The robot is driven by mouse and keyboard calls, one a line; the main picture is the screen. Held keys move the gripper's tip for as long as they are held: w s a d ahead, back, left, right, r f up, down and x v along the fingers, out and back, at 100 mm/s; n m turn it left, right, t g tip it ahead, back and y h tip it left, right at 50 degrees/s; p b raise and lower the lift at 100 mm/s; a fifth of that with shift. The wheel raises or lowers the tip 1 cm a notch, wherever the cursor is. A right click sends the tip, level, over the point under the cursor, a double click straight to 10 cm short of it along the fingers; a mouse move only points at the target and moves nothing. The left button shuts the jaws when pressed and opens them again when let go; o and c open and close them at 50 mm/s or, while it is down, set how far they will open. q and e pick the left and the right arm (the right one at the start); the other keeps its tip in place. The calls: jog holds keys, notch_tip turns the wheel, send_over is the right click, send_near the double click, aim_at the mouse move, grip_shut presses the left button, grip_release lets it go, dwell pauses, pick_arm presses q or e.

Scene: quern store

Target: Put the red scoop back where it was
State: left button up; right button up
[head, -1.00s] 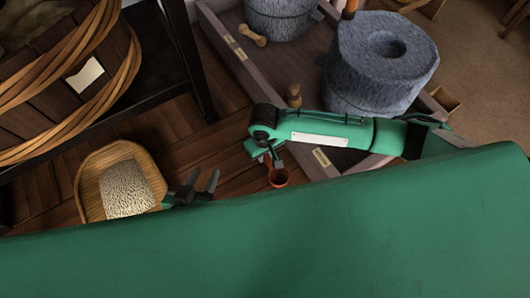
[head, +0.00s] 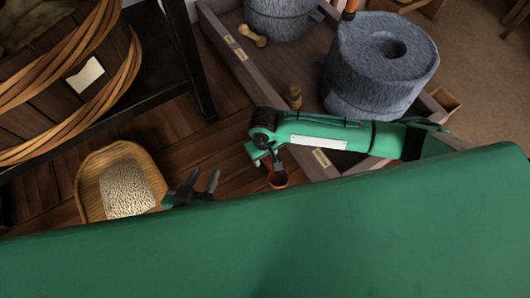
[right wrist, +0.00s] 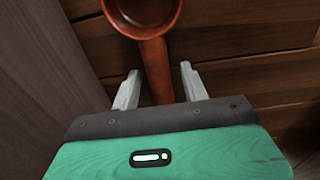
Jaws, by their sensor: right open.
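My right gripper (right wrist: 160,88) is open, one finger on each side of the handle, with gaps visible on both sides. In the head view my right gripper (head: 275,158) is small and partly hidden.
A low wooden frame (head: 225,45) at right holds grey millstones (head: 380,75) and small wooden pieces (head: 294,97). Bare planks lie between.

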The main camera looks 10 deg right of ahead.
pick_arm(q)
jog(key=s+a+g+y+p, duration=0.2)
jog(key=a+g+y+p, duration=0.1)
jog(key=a, duration=0.4)
jog(key=shift+s+a+f+g+p, duration=0.25)
jog(key=shift+g+p, duration=0.25)
jog(key=shift+g, duration=0.6)
pick_arm(e)
notch_tip(320, 180, up, 14)
